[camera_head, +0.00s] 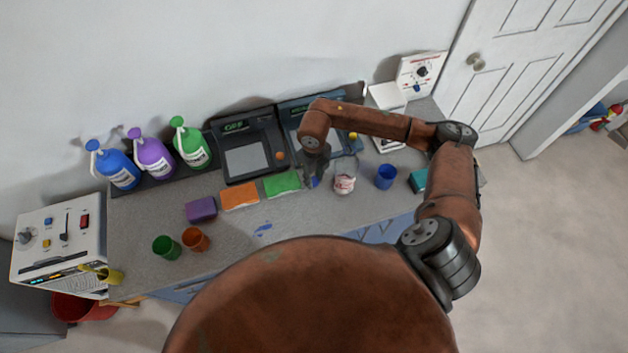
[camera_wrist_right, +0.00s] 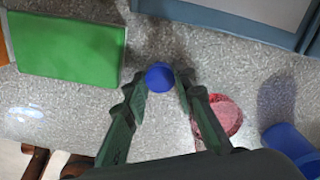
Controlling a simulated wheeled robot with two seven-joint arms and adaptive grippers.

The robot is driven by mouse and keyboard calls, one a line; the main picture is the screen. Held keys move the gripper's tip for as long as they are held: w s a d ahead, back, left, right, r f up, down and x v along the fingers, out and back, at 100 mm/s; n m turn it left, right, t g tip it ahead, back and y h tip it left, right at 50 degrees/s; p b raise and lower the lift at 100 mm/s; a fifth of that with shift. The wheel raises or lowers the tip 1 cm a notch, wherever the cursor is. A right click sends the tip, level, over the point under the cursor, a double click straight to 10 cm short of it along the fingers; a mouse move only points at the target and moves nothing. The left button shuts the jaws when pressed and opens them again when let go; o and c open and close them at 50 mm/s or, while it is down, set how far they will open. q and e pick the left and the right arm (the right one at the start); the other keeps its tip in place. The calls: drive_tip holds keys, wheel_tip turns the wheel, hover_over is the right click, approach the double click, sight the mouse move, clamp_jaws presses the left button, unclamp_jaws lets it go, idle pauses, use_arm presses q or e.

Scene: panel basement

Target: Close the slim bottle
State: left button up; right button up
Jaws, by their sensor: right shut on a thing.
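My right gripper (camera_wrist_right: 160,80) has its two dark green fingers closed around a small round blue piece (camera_wrist_right: 160,77). It looks like a cap, held at the fingertips above the grey counter. In the head view a bit of this blue shows below my right gripper (camera_head: 315,172). A clear container with pink and white markings (camera_head: 344,184) stands just right of the gripper. I cannot tell whether this container is the slim bottle. My left gripper is out of view.
A blue cup (camera_head: 386,177) stands right of the container. Green (camera_head: 283,184), orange (camera_head: 240,196) and purple (camera_head: 201,210) blocks lie left of the gripper. Dark devices (camera_head: 247,145) stand behind. Green (camera_head: 166,248) and brown (camera_head: 195,240) cups stand at the front left.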

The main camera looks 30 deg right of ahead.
sight(314, 180)
drive_tip(key=shift+r, duration=0.5)
wheel_tip(314, 180, up, 2)
drive_tip(key=shift+r+b, duration=0.2)
drive_tip(key=shift+b, duration=0.1)
drive_tip(key=s+a+r, duration=0.2)
drive_tip(key=s+r, duration=0.2)
drive_tip(key=s, duration=0.2)
drive_tip(key=s+a+r, duration=0.3)
drive_tip(key=s+r, duration=0.2)
drive_tip(key=s, duration=0.1)
drive_tip(key=shift+s+a+r+b, duration=0.3)
drive_tip(key=shift+s+a, duration=0.05)
drive_tip(key=shift+s, duration=0.05)
